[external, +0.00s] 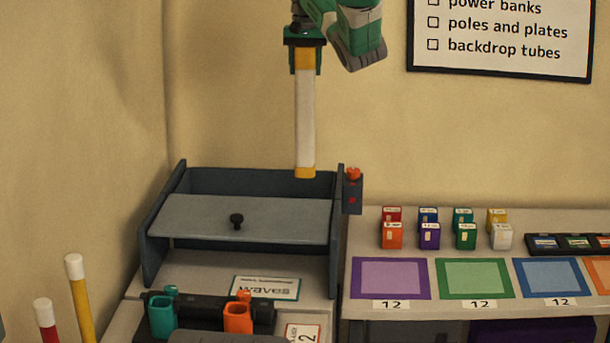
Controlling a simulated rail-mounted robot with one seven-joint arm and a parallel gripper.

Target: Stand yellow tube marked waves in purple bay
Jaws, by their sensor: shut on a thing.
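My gripper (304,60) is shut on the top of an upright tube (306,115) with a white body and yellow ends. The tube hangs in front of the back wall, its lower end overlapping the back edge of a dark grey case in the picture. I cannot tell whether it touches the case, and I see no readable mark on it. Another yellow tube (80,300) with a white cap leans at the lower left. A purple square (363,279) lies on the right table, and a purple shape (530,332) shows below that table, partly cut off.
A card reading "waves" (266,288) stands in front. Teal (163,316) and orange (238,318) holders are nearer. Several small coloured blocks stand on the right table, behind green and blue squares.

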